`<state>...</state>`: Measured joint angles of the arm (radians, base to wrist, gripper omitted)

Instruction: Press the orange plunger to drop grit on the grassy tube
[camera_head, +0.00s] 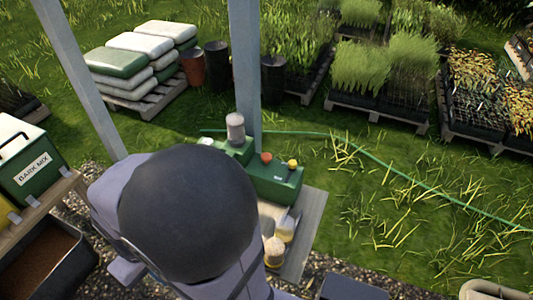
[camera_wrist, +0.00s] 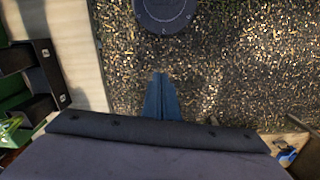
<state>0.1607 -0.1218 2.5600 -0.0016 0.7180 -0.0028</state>
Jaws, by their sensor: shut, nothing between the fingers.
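The orange plunger (camera_head: 266,157) stands on top of a green dispenser box (camera_head: 275,184), left of a yellow plunger (camera_head: 292,163). Pale, clear-looking containers stand on the board in front of the box, one (camera_head: 287,225) behind another (camera_head: 274,252); I cannot tell whether either is the grassy tube. My gripper (camera_wrist: 161,78) is shut and empty, pointing over gravel in the wrist view; my arm hides it in the head view. It is apart from the plunger, which does not show in the wrist view. Bright green strands (camera_wrist: 10,130) show at that view's left edge.
A grey cylinder (camera_head: 235,128) stands on the dispenser's left part, close to a grey post (camera_head: 245,70). A dark round disc (camera_wrist: 165,12) lies beyond my fingertips. A Bark Mix bin (camera_head: 35,170) stands left. Open grass lies right of the dispenser.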

